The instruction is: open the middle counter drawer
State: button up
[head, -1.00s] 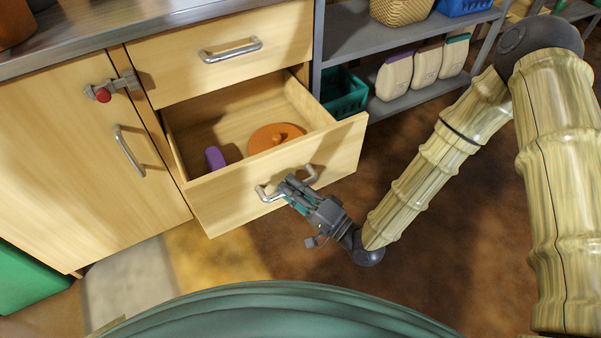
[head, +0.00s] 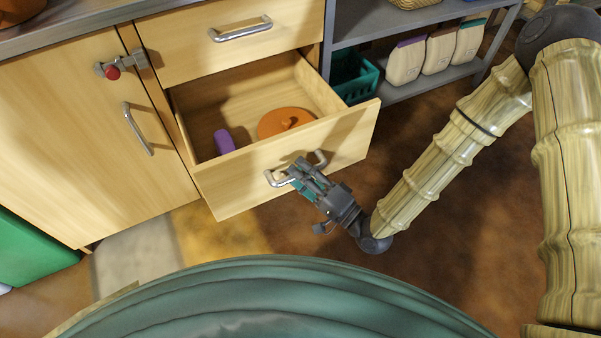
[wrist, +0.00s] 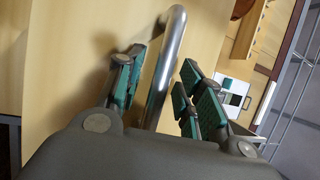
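The middle counter drawer (head: 230,182) is pulled well out of the cabinet, below a closed top drawer (head: 200,56). Inside it lie a purple object (head: 224,141) and an orange round lid-like thing (head: 286,122). My gripper (head: 300,174) is at the drawer's metal bar handle (head: 320,159). In the wrist view, the handle (wrist: 166,70) runs between the teal-padded fingers of my gripper (wrist: 162,80). The fingers stand apart, with gaps showing beside the bar. My gripper hides part of the handle in the head view.
A cabinet door (head: 85,150) with a red-knobbed latch (head: 112,71) is shut at the left. A grey shelf (head: 400,40) with bags (head: 405,62) and a green basket (head: 352,78) stands at the right. Brown floor (head: 300,236) lies in front of the drawer.

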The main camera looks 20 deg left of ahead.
jog(key=v, duration=1.2)
dwell(0.4)
jog(key=s+d+f+n+g+h, duration=0.1)
jog(key=d+f+h, duration=0.4)
jog(key=f, duration=0.4)
jog(key=s+d+f+n+h, duration=0.1)
jog(key=s+d+f+h, duration=0.1)
jog(key=d+f+h, duration=0.5)
jog(key=s+d+f+g+h, duration=0.35)
jog(key=s+d, duration=0.25)
jog(key=d, duration=0.2)
jog(key=s+d+f+g+h, duration=0.2)
jog(key=s+d+f+h, duration=0.15)
jog(key=s+d, duration=0.35)
notch_tip(320, 180, up, 30)
jog(key=d+p, duration=0.1)
jog(key=p, duration=2.8)
jog(key=shift+w+d+f+n+p, duration=0.2)
jog(key=shift+w+n+p, duration=0.1)
jog(key=shift+w+p, duration=0.1)
